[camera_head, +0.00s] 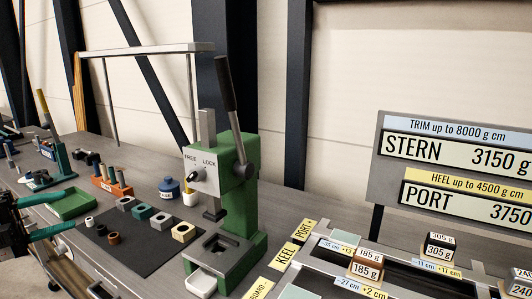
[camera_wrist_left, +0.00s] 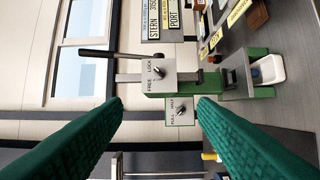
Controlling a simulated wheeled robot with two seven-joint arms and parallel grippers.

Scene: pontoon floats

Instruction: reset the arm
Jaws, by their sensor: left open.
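My left gripper (camera_head: 73,209) is at the left edge of the head view, its two green fingers spread apart with nothing between them. The fingers also frame the left wrist view (camera_wrist_left: 160,106), wide open and empty. The green press (camera_head: 240,208) stands right of the gripper, well apart from it, with a dark lever (camera_head: 228,85) tilted up and a FREE/LOCK knob (camera_head: 197,175). In the sideways wrist view the press (camera_wrist_left: 160,82) shows beyond the fingertips. My right gripper is in neither view.
A dark mat (camera_head: 130,250) with several small blocks and cylinders lies between gripper and press. A green tray (camera_head: 72,204) and an orange holder (camera_head: 112,188) stand behind. A white tray (camera_head: 201,283) is at the press's foot. Signboards (camera_head: 450,165) stand at the right.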

